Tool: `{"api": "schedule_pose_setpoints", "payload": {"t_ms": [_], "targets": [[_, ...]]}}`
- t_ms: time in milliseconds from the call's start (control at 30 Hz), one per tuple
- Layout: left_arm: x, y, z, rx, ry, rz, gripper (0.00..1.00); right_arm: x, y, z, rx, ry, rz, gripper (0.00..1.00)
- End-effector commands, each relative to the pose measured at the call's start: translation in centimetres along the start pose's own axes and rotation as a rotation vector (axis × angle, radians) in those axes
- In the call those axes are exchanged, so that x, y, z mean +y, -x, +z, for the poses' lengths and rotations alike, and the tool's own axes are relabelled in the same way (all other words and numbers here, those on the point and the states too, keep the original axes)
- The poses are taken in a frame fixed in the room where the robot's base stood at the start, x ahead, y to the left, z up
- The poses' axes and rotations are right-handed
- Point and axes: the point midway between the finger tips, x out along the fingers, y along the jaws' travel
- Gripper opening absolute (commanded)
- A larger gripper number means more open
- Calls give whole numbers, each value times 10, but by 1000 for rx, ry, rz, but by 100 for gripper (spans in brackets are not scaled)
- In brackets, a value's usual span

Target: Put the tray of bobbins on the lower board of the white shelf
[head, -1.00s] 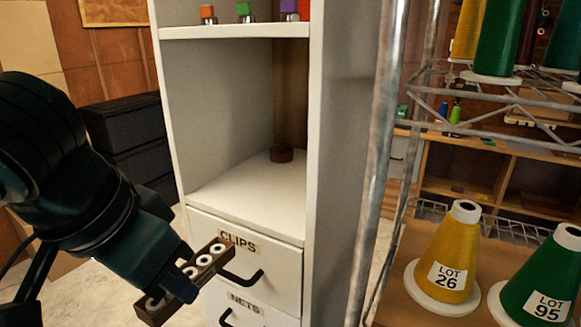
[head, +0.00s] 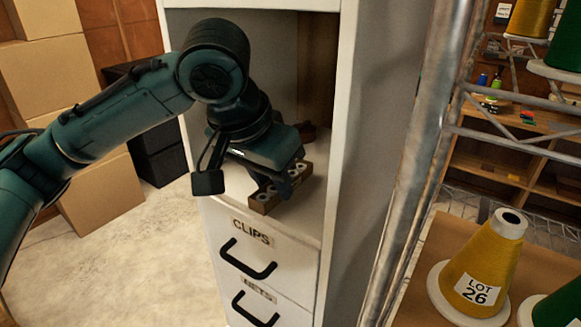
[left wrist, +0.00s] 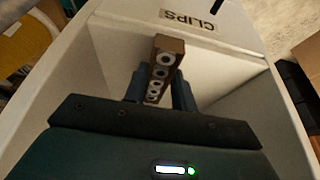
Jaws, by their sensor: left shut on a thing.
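The tray of bobbins (head: 262,203) is a narrow brown wooden bar with pale round bobbins in a row. My left gripper (head: 284,183) is shut on it, and its arm hides part of the tray. In the left wrist view the tray (left wrist: 170,44) sits between the two fingers (left wrist: 159,88). The white shelf (head: 375,120) stands upright, with an open bay above its drawers. The tray is inside the bay's opening, over the front part of the lower board (head: 302,222). I cannot tell if it touches the board. My right gripper is not in view.
A brown round object (head: 310,131) sits at the back of the lower board, partly hidden by my arm. Drawers labelled CLIPS (head: 251,232) and NETS are below. A wire rack post (head: 412,150) and a yellow LOT 26 cone (head: 484,265) stand to the right.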

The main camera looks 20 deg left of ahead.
Motion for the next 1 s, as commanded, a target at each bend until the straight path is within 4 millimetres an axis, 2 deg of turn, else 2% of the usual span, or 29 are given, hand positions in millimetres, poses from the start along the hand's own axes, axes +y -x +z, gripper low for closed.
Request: {"api": "schedule_pose_setpoints", "payload": {"t_ms": [167, 367, 500, 900, 933, 1000], "targets": [[0, -5, -14, 0, 0, -1, 5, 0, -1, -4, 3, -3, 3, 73], [0, -17, -46, 1, 0, -1, 5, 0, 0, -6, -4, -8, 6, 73], [0, -31, -37, 1, -1, -1, 5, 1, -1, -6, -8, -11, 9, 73], [0, -35, -35, 1, 0, -1, 5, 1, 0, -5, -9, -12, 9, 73], [0, -35, -35, 1, 0, -1, 28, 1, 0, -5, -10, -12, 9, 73], [0, -35, -35, 1, 0, -1, 34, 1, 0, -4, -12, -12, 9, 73]]}}
